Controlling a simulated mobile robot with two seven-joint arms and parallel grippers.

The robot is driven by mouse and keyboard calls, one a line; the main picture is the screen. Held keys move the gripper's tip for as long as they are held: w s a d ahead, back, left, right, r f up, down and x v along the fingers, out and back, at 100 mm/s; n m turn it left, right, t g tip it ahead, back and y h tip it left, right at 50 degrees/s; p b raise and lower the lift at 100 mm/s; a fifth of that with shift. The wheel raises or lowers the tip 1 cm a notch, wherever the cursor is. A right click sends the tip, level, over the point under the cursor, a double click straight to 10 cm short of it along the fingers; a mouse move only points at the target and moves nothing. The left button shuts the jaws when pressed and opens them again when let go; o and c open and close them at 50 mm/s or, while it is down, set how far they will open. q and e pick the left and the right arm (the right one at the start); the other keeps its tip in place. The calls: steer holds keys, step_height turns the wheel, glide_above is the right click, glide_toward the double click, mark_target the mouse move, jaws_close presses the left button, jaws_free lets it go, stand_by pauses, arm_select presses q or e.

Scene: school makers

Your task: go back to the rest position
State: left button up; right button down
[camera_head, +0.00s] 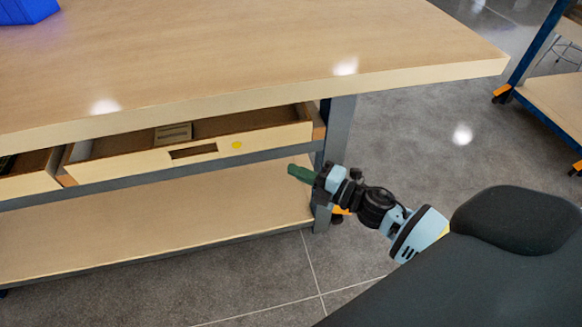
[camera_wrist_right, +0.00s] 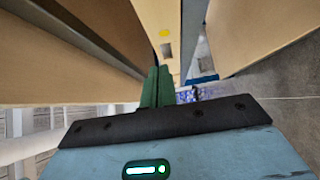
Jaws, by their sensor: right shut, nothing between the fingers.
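My right gripper (camera_head: 301,174) shows in the head view beside the right end of the workbench, near the drawer front. Its green fingers also show in the right wrist view (camera_wrist_right: 156,88), where they are pressed together with nothing between them. The wooden workbench (camera_head: 250,45) has a drawer (camera_head: 125,160) under its top, pulled partly out, with a yellow dot and a slot in its front. A small tan block-like item (camera_head: 173,133) lies in the drawer. My left gripper is in neither view.
A second drawer (camera_head: 28,178) is partly open at the left. A lower shelf (camera_head: 150,225) runs under the drawers. A blue bin (camera_head: 26,10) stands on the bench top at the far left. Another wheeled bench (camera_head: 552,95) is at the right, with open grey floor (camera_head: 430,130) between.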

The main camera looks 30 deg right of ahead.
stand_by(0.3)
steer(key=s+a+f+m+g+h, duration=0.1)
steer(key=s+f+m+g+h, duration=0.15)
steer(key=s+f+m, duration=0.65)
steer(key=s+a+f+m+g+h, duration=0.15)
steer(key=s+f+m+h, duration=0.3)
steer(key=s, duration=0.75)
steer(key=s+a+f+m+g, duration=0.2)
steer(key=s+m+g, duration=0.15)
steer(key=s, duration=0.75)
steer(key=s+a+f+m+g, duration=0.1)
steer(key=s+f+m+g, duration=0.3)
steer(key=s, duration=0.6)
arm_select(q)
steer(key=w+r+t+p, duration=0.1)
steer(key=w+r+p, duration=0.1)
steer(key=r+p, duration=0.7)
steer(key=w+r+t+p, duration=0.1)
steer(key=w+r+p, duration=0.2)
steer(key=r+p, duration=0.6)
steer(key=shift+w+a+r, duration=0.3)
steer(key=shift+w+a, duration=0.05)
arm_select(e)
steer(key=w+r+t, duration=0.2)
steer(key=w+r, duration=0.1)
steer(key=r, duration=0.7)
steer(key=w+r+t, duration=0.2)
steer(key=w+r, duration=0.1)
steer(key=r, duration=0.7)
steer(key=shift+m, duration=0.4)
